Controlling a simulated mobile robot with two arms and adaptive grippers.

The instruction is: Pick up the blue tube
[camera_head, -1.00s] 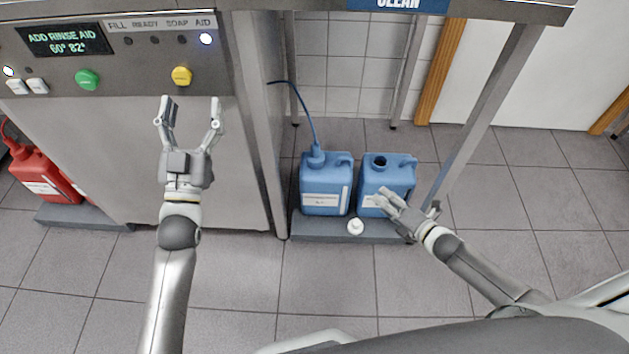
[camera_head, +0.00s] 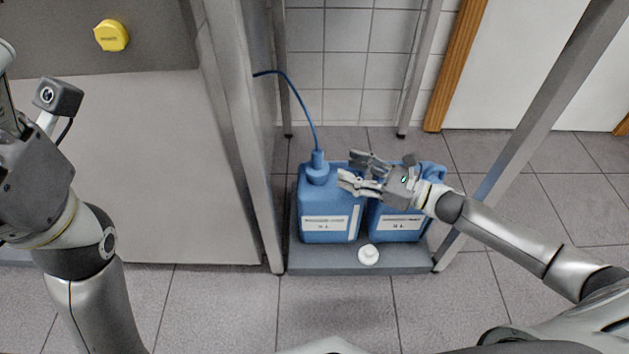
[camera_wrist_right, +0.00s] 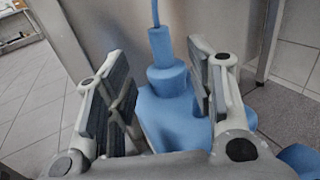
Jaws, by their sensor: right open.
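The thin blue tube (camera_head: 301,98) comes out of the side of the steel machine, arches over and runs down into a blue cap fitting (camera_head: 318,168) on the left blue canister (camera_head: 313,205). My right gripper (camera_head: 356,172) is open, just right of that fitting and above the canisters. In the right wrist view the tube (camera_wrist_right: 155,12) and its stepped fitting (camera_wrist_right: 165,70) stand upright between and beyond my two open fingers, with nothing held. My left gripper's body (camera_head: 30,175) is at the left edge; its fingers are cut off or unclear.
The right blue canister (camera_head: 400,228) is partly hidden behind my right gripper. Both canisters stand on a grey tray (camera_head: 330,262), with a white cap (camera_head: 368,255) at its front. A steel leg (camera_head: 520,130) slants at right. The machine panel (camera_head: 140,170) bounds the left side.

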